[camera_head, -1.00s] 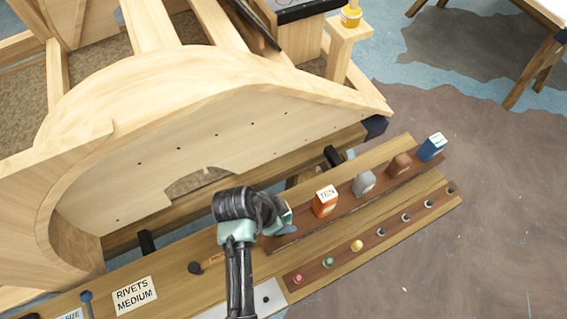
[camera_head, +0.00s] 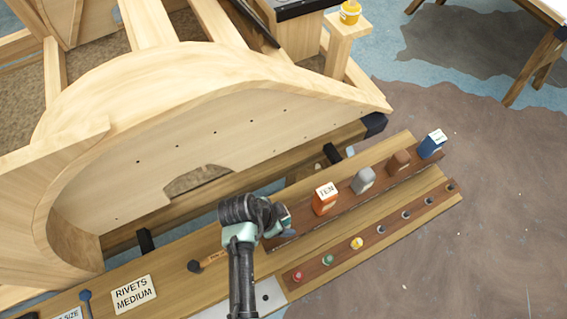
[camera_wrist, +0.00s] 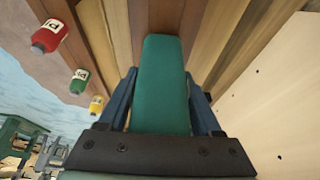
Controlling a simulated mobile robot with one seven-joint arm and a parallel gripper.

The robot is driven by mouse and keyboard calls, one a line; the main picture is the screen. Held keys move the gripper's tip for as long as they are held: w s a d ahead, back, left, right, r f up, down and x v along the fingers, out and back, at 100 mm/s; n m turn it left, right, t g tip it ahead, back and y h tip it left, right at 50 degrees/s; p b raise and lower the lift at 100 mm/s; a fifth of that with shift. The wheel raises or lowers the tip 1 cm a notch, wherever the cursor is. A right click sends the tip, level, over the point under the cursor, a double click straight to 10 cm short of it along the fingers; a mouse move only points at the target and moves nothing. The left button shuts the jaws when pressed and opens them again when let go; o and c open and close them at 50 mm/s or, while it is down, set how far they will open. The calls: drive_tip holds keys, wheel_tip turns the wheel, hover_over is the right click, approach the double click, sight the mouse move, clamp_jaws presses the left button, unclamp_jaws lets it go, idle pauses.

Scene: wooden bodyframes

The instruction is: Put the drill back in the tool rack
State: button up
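The tool rack is a dark wooden strip (camera_head: 343,206) on the workbench, with several coloured blocks standing along it. My gripper (camera_head: 285,218) is low at its left end, mostly hidden behind my wrist in the head view. In the wrist view, a long teal block (camera_wrist: 162,85) lies between the two blue fingers, whose tips meet its sides. It looks like the drill, but no bit or trigger shows. In the head view only a small teal-blue part shows beside the wrist. I cannot tell whether its lower end sits in the rack.
To its right stand an orange block (camera_head: 324,198), a grey one (camera_head: 362,180), a brown one (camera_head: 399,161) and a blue one (camera_head: 431,144). A lower strip (camera_head: 330,264) holds several small capped items. A curved wooden frame (camera_head: 215,95) rises close behind the bench.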

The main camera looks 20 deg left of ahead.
drive_tip(key=shift+o, duration=1.2)
drive_tip(key=shift+r, duration=0.1)
drive_tip(key=shift+r+p, duration=0.4)
drive_tip(key=v, duration=1.1)
drive_tip(key=shift+s+r, duration=0.15)
drive_tip(key=shift+r, duration=0.2)
drive_tip(key=shift+a, duration=0.1)
